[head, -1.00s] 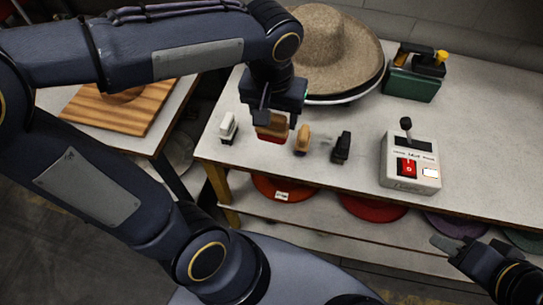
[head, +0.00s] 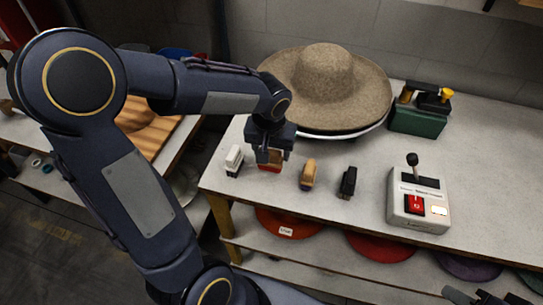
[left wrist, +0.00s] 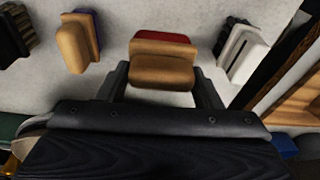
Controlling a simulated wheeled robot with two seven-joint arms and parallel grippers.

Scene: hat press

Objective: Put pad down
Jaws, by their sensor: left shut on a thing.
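The pad (head: 270,165) has a brown wooden grip and a red underside. It is at the front left of the white table, between a white-handled brush (head: 234,159) and a tan-handled one (head: 309,174). My left gripper (head: 269,156) is shut on the pad's grip from above, and its hand hides much of the pad. In the left wrist view the pad (left wrist: 162,66) sits between the two fingers, level and low over the table top. I cannot tell whether its underside touches the table. My right gripper (head: 484,299) is only partly in view at the bottom edge.
A black-handled brush (head: 347,182) stands further right. A wide straw hat (head: 326,85) lies behind on a white-rimmed base. A control box (head: 418,200) with a lever and red switch stands at the right front. A green box (head: 418,121) stands behind.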

